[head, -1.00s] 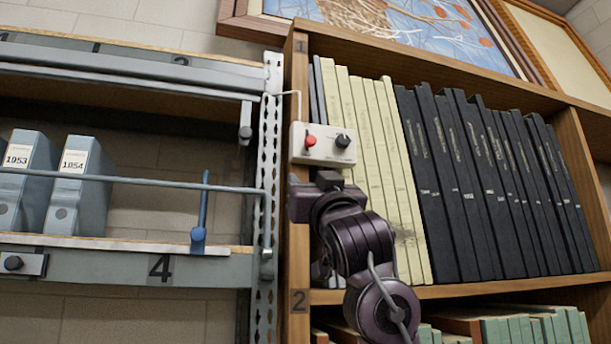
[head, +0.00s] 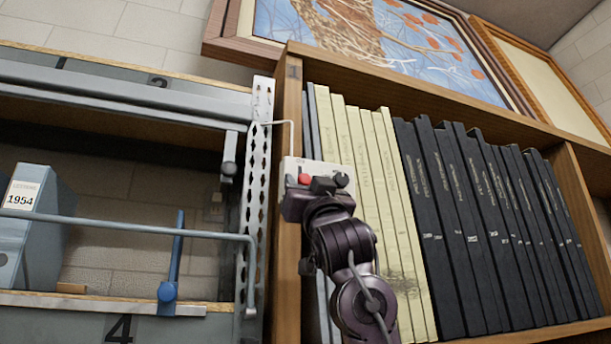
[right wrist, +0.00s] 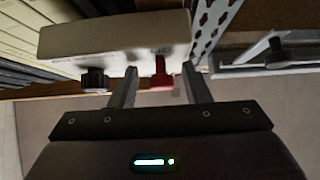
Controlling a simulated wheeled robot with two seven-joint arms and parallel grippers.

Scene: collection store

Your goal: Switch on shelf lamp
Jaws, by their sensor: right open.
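A white control box (head: 330,167) is fixed at the left upright of the wooden bookshelf, with a red toggle (head: 305,179) on its left and a black knob (head: 342,180) on its right. My right gripper (right wrist: 159,72) is open and empty, close to the box. In the right wrist view its two fingers stand on either side of the red toggle (right wrist: 159,76), and the black knob (right wrist: 95,79) lies outside them to the left. I cannot tell whether a finger touches the toggle. The lamp itself is not recognisable. My left gripper is not in view.
Cream (head: 375,190) and black (head: 470,230) volumes fill the shelf beside the box. A perforated metal post (head: 257,200) and a rack rail (head: 120,228) stand close on the left. A blue lever (head: 170,270) and a grey file box (head: 30,220) are on the rack.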

